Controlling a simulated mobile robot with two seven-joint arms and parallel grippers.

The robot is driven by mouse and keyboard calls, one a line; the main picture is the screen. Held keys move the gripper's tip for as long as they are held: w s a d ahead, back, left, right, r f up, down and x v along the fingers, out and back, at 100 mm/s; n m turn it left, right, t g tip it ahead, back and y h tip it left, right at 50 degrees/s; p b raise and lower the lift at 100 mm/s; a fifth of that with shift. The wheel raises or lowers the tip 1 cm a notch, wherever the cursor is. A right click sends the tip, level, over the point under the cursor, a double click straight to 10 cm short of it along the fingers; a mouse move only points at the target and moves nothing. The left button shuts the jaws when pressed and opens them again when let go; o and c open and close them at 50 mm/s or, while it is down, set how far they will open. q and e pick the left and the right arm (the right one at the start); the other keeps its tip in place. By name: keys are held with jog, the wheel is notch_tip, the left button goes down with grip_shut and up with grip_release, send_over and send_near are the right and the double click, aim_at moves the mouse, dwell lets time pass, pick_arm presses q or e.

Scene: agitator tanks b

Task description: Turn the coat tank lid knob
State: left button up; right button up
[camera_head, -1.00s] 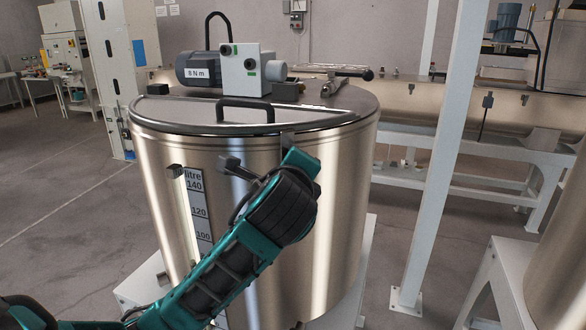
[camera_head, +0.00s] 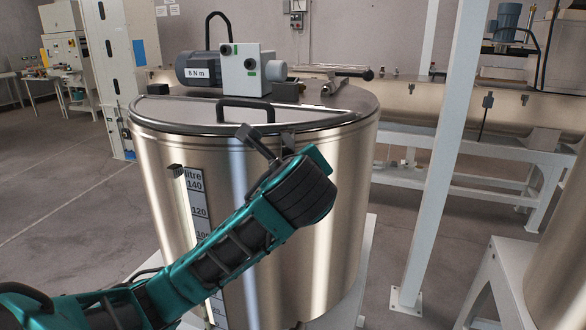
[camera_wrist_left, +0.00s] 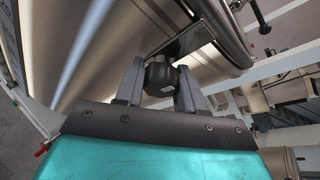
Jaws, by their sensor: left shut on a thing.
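The steel coat tank (camera_head: 165,150) stands in front of me, its front lid (camera_head: 180,112) down on the rim with a black loop handle (camera_head: 245,106). In the left wrist view, my left gripper (camera_wrist_left: 160,66) has its two grey fingers on either side of a dark knob (camera_wrist_left: 158,82) near the tank rim. It is shut on that knob. In the head view, my left arm comes up from the lower left to just below the front rim. My wrist hides the fingers and the knob there. My right gripper is not in view.
A grey motor (camera_head: 200,68) with a pale gearbox (camera_head: 245,72) sits on top of the tank. A litre scale (camera_head: 195,195) runs down its front. A white post (camera_head: 440,150) stands to the right, with another steel vessel (camera_head: 560,255) at the right edge.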

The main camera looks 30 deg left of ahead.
pick_arm(q)
jog(key=shift+a+r, duration=0.1)
jog(key=o, duration=1)
jog(key=shift+v, duration=6.45)
jog(key=shift+w, duration=0.1)
